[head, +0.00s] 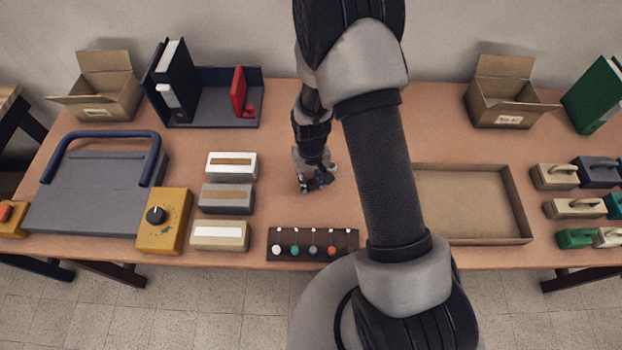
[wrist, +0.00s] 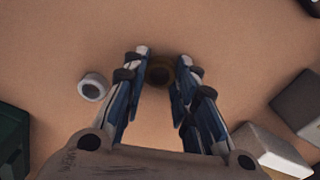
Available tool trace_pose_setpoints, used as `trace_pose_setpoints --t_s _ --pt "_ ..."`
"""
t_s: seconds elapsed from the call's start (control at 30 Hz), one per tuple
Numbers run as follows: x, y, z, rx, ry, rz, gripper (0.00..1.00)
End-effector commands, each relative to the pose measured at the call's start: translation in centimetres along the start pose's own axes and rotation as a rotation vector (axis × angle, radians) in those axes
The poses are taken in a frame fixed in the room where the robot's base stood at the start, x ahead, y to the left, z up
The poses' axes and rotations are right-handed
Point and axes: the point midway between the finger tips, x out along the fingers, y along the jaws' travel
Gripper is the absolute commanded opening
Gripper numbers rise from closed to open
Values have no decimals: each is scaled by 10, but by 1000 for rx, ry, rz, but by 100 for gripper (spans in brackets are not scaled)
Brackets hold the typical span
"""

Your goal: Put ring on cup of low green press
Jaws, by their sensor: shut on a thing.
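My gripper (head: 316,188) is low over the middle of the table, pointing down. In the wrist view my gripper (wrist: 165,72) is shut on a small dark brown ring (wrist: 160,72) held between its fingertips. Whether the ring touches the table is unclear. A whitish-grey ring (wrist: 92,87) lies on the table beside the fingers, apart from them. A dark green thing (wrist: 12,145) is cut off at the wrist view's lower left; I cannot tell whether it is the low green press. No press cup shows clearly, and my arm hides part of the table.
Three pale and grey boxes (head: 225,199) stand left of my gripper. A dark strip with coloured dots (head: 313,244) lies at the front edge. An open tray (head: 520,205) and several handled blocks (head: 577,238) are right. A cardboard box (head: 500,100) stands at the back.

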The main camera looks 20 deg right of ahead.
Motion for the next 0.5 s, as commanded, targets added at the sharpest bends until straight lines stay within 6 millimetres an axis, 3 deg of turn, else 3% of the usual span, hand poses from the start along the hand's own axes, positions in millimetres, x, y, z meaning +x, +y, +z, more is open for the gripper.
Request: trace_pose_setpoints --t_s 0.17,0.2,0.5 --pt "5 0 0 0 -1 0 14" --pt "4 0 0 0 -1 0 29" --pt "3 0 0 0 -1 0 46"
